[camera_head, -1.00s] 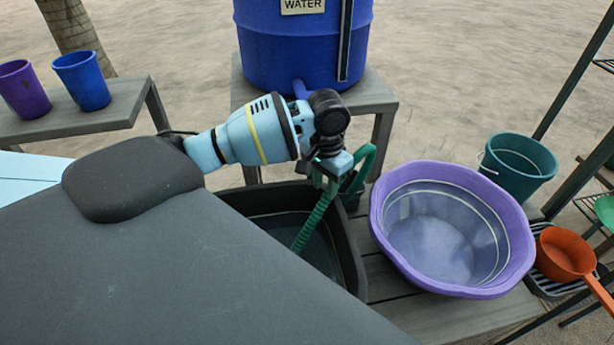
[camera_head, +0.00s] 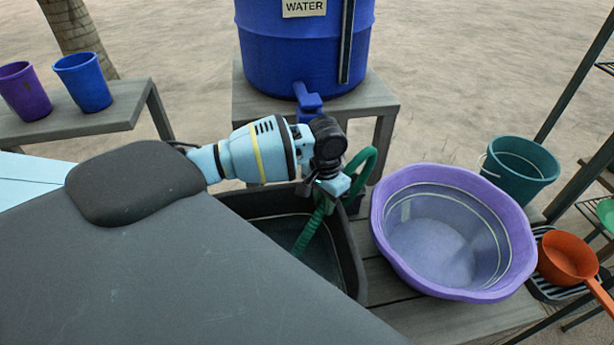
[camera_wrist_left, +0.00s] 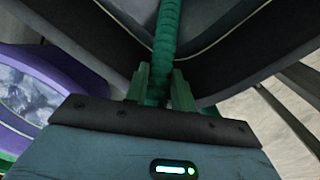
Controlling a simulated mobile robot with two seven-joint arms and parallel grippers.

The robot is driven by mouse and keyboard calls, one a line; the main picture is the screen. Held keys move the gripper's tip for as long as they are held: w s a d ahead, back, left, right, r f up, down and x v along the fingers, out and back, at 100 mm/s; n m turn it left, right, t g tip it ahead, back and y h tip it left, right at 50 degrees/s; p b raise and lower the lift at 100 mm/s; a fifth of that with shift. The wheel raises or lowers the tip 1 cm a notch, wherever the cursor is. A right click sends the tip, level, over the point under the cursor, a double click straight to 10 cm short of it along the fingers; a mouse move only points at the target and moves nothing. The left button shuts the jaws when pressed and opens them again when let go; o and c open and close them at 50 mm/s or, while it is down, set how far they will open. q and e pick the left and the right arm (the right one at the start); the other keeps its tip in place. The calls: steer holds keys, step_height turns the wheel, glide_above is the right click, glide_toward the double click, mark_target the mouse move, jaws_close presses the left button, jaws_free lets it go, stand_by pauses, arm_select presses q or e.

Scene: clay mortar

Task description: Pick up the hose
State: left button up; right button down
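The green ribbed hose (camera_head: 310,230) loops up beside the grey basin and runs down into it. In the left wrist view the hose (camera_wrist_left: 166,35) runs from the top edge down between the two fingers. My left gripper (camera_head: 328,196) is over the basin's right side, at the hose. Its fingers (camera_wrist_left: 161,90) flank the hose closely and look shut on it. The fingertips are partly hidden in the head view by the wrist and camera housing. My right gripper is not in view.
The dark grey basin (camera_head: 350,262) is below the gripper. A purple bowl (camera_head: 520,265) stands close on its right. A blue water barrel (camera_head: 300,55) with a tap stands behind. A teal bucket (camera_head: 520,165) and orange scoop (camera_head: 568,255) are farther right.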

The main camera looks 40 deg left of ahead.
arm_select(q)
steer(key=shift+r, duration=0.15)
steer(key=shift+r, duration=0.6)
step_height(320, 180, up, 2)
steer(key=shift+w+r, duration=0.1)
steer(key=shift+r, duration=0.05)
steer(key=s+d, duration=0.3)
steer(key=d, duration=0.1)
steer(key=s+d, duration=0.3)
steer(key=s, duration=0.1)
steer(key=s+d+r+p, duration=0.1)
steer(key=s+d, duration=0.3)
steer(key=shift+s+d+r, duration=0.1)
steer(key=shift+d, duration=0.2)
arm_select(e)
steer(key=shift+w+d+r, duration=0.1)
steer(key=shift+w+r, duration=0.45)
arm_select(q)
steer(key=shift+r, duration=0.1)
steer(key=shift+w+d+r, duration=0.2)
steer(key=shift+w+r, duration=1.5)
steer(key=shift+r, duration=0.15)
steer(key=shift+w+d+r, duration=0.2)
steer(key=shift+w+r, duration=1.45)
steer(key=shift+r, duration=0.15)
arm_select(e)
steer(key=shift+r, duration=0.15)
